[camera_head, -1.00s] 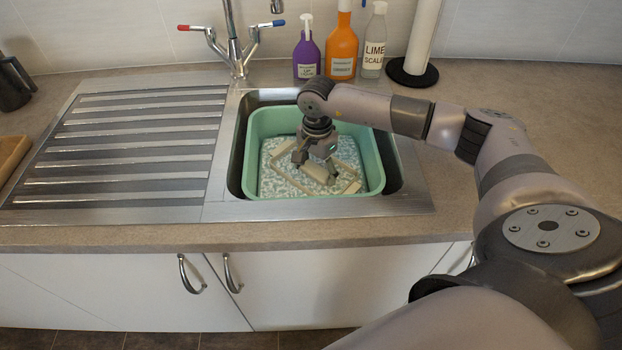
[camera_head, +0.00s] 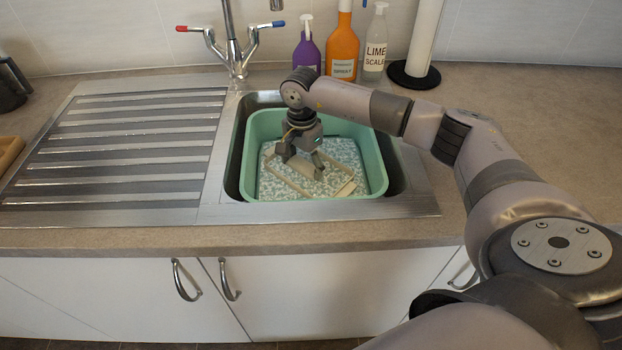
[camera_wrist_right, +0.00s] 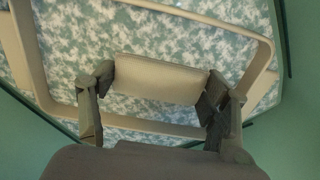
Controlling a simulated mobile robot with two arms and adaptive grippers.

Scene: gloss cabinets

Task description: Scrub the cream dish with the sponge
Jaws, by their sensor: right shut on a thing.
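The cream dish (camera_head: 345,188) lies in the green washing-up tub, with foamy water inside and around its rim. It looks rectangular, and the rim (camera_wrist_right: 262,62) also shows in the right wrist view. My right gripper (camera_head: 302,165) is down over the inside of the dish, shut on the sponge. The sponge (camera_wrist_right: 160,78) is a pale beige block between the two fingertips in the right wrist view. The foam and fingers hide its underside, so I cannot tell if it touches the dish bottom. My left gripper is not in view.
The green tub (camera_head: 375,160) sits in the steel sink, its walls close around the gripper. The tap (camera_head: 236,60) stands behind. Purple (camera_head: 306,52), orange (camera_head: 341,45) and clear (camera_head: 376,45) bottles stand at the back. The ribbed drainer (camera_head: 130,140) at left is empty.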

